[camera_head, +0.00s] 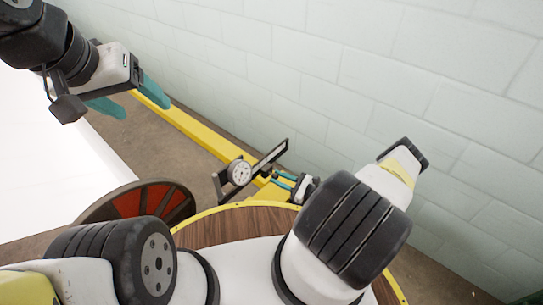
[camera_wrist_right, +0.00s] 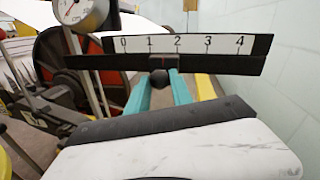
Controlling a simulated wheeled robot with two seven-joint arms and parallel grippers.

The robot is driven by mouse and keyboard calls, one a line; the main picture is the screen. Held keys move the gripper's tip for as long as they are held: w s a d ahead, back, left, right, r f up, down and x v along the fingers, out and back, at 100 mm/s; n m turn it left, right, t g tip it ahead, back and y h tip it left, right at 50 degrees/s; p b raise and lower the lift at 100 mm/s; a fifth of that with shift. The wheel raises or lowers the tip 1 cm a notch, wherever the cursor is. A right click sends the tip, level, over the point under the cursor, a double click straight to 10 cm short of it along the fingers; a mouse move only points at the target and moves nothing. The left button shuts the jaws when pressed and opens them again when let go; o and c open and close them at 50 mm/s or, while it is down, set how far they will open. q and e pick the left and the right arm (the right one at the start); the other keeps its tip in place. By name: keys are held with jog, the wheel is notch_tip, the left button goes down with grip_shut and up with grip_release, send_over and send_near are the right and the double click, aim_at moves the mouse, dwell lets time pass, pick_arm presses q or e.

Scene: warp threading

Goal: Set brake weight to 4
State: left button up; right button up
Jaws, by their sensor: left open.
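The brake scale (camera_wrist_right: 190,44) is a white strip marked 0 to 4 on a dark bar in the right wrist view. A round black knob (camera_wrist_right: 160,77) sits below the bar, under the stretch between 1 and 2. The bar (camera_head: 268,158) is tilted in the head view. My right gripper (camera_head: 284,180) is at the bar; its teal fingers (camera_wrist_right: 160,88) flank the knob, and I cannot tell whether they press on it. My left gripper (camera_head: 132,98) is open and empty at the upper left, away from the scale.
A round dial gauge (camera_head: 239,172) stands beside the bar. A red and black reel (camera_head: 138,202) is at the lower left. A yellow beam (camera_head: 190,128) runs along the floor by the pale block wall (camera_head: 300,60). A white surface (camera_head: 50,165) lies at the left.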

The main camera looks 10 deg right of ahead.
grip_shut()
dwell(1.1)
